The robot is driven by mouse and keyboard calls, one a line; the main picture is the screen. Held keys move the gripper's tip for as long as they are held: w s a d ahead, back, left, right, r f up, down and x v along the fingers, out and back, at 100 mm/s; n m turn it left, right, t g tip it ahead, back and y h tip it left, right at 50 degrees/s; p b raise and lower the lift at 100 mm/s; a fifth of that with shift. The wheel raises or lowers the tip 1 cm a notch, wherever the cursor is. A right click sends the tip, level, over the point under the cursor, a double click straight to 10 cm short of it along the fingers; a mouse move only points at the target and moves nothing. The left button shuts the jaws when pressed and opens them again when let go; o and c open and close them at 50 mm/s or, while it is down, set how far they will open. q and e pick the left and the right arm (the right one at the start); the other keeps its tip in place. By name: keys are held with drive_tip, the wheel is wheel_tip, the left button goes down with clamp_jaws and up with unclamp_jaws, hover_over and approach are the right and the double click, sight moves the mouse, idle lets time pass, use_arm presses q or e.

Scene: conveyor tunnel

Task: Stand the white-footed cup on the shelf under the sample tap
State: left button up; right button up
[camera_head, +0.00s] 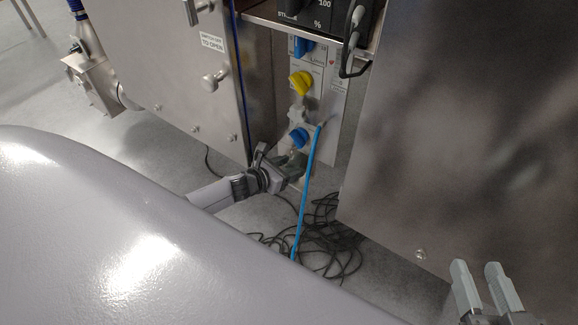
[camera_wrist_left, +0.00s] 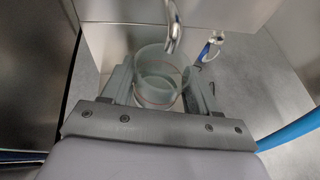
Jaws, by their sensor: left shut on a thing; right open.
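My left gripper (camera_head: 295,168) is shut on a translucent, greenish round cup (camera_wrist_left: 152,90), seen from above in the left wrist view with a finger on each side. The cup's foot is hidden. The curved metal spout of the sample tap (camera_wrist_left: 175,28) comes down over the cup's far rim; I cannot tell the height between them. In the head view the gripper is just below a blue knob (camera_head: 297,138) on the panel. I cannot make out the shelf clearly, nor whether the cup rests on it. My right gripper (camera_head: 487,287) is open and empty at the lower right.
A light blue hose (camera_head: 305,195) hangs just right of my left gripper. Black cables (camera_head: 325,240) lie coiled on the floor below. Steel cabinets stand left (camera_head: 180,75) and right (camera_head: 470,130) of the panel, leaving a narrow gap. A yellow knob (camera_head: 300,83) sits higher up.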

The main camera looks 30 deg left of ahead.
use_arm(q)
drive_tip(key=shift+f, duration=0.2)
drive_tip(key=o, duration=1.1)
use_arm(e)
drive_tip(key=shift+r, duration=0.1)
use_arm(q)
drive_tip(key=shift+s+r, duration=0.15)
drive_tip(key=shift+s, duration=0.1)
drive_tip(key=p+v, duration=0.3)
drive_tip(key=v, duration=0.3)
drive_tip(key=shift+s+a+p, duration=0.15)
drive_tip(key=shift+s+p, duration=0.15)
use_arm(e)
drive_tip(key=shift+w+a+f+m+g+y, duration=0.1)
drive_tip(key=shift+w+a+m+g+y, duration=0.15)
drive_tip(key=shift+a+g, duration=0.25)
drive_tip(key=shift+w+a+f+m+g+y, duration=0.1)
drive_tip(key=shift+a+m+g, duration=0.3)
drive_tip(key=shift+a, duration=0.1)
